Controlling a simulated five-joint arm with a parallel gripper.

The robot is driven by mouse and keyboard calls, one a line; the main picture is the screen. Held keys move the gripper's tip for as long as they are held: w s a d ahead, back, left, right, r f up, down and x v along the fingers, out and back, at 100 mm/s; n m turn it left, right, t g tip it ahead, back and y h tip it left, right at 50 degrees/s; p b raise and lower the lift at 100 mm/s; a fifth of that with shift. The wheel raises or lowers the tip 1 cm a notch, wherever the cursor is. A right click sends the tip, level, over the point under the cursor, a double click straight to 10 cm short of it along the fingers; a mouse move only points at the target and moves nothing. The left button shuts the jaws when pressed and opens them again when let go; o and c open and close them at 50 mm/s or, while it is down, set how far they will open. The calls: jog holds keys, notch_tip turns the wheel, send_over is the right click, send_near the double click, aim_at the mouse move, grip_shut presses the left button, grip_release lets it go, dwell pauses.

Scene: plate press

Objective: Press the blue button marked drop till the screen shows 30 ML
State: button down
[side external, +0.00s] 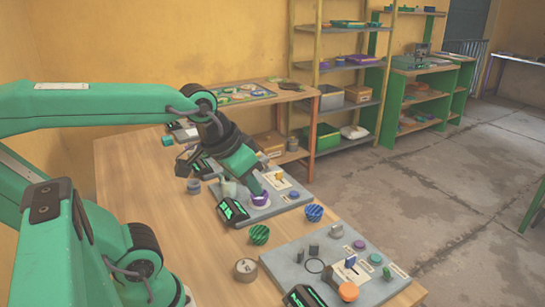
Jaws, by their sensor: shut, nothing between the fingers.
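My gripper (257,190) is shut and empty. It points down at a purple knob or button (261,198) on the farther grey plate (278,206); I cannot tell whether it touches it. A small blue button (294,195) sits on the same plate, to the right of my gripper and apart from it. A dark screen with green characters (232,210) stands at this plate's left edge; I cannot read it. The labels are too small to read, so I cannot tell which button is marked drop.
The nearer plate carries an orange knob (348,291), a purple button (359,245), upright levers and another screen (302,297). Shelves (345,65) stand behind.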

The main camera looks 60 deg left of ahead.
jog(key=shift+s+d+f+m, duration=0.25)
jog(key=shift+s+f+m, duration=0.25)
jog(key=shift+s, duration=0.25)
jog(key=w+a+r+n+g, duration=0.1)
jog(key=w+a+n, duration=0.4)
jog(key=w, duration=0.3)
jog(key=w+a+r+n+g, duration=0.2)
jog(key=w+a+n, duration=0.25)
jog(key=w, duration=0.45)
jog(key=w+a+f+n+g, duration=0.2)
jog(key=w+a+f+n, duration=0.6)
jog(key=w+a+f, duration=0.2)
jog(key=shift+w+a, duration=0.3)
jog(key=shift+a, duration=1.05)
